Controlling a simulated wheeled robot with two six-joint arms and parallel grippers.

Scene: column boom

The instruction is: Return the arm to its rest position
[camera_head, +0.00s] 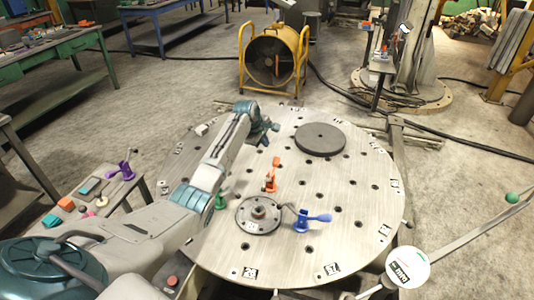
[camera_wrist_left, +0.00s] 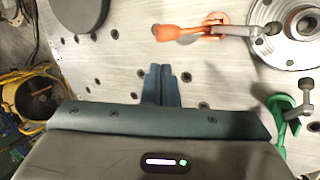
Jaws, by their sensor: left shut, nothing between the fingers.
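My left arm (camera_head: 215,160) reaches in from the lower left over a round grey metal table (camera_head: 330,245). My left gripper (camera_head: 268,125) is over the far left part of the table. In the left wrist view its two dark fingers (camera_wrist_left: 161,75) are together, with nothing between them. The table surface (camera_wrist_left: 120,40) with its holes shows beyond the fingertips. My right gripper is in neither view.
On the table are an orange clamp (camera_head: 271,179), a blue clamp (camera_head: 312,219), a green clamp (camera_head: 221,200), a round flange (camera_head: 258,214) and a dark disc (camera_head: 320,139). A side bench (camera_head: 140,185) with small coloured parts stands left. A yellow-framed fan (camera_head: 272,60) stands behind.

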